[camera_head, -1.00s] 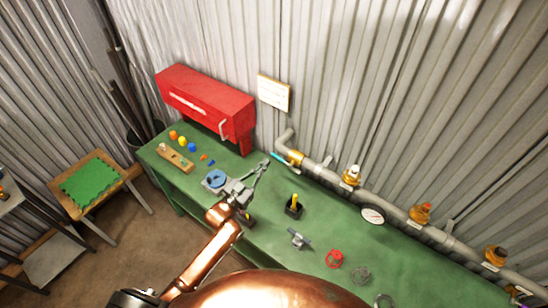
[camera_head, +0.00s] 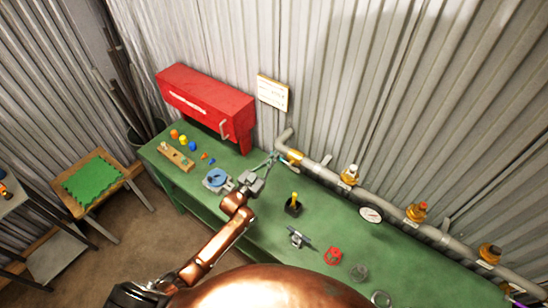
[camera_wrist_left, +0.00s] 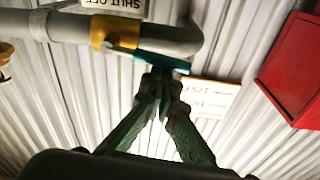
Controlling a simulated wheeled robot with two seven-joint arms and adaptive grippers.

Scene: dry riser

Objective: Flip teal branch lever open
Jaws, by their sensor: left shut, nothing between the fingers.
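The teal lever (camera_wrist_left: 150,58) runs off a brass valve (camera_wrist_left: 113,32) on the grey pipe, near the pipe's bend. In the wrist view it slants along the pipe towards the red cabinet side. My left gripper (camera_wrist_left: 161,78) is shut and empty, its tips at the lever's edge; I cannot tell whether they touch it. In the head view the left gripper (camera_head: 273,158) reaches over the bench to the valve (camera_head: 294,156), and its fingers partly hide the lever. My right gripper is not in view.
The grey pipe (camera_head: 325,172) runs along the corrugated wall with several more valves. A red cabinet (camera_head: 205,100) stands at the bench's back left. On the green bench are a yellow-handled item (camera_head: 294,204), a gauge (camera_head: 370,214) and a red handwheel (camera_head: 333,255).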

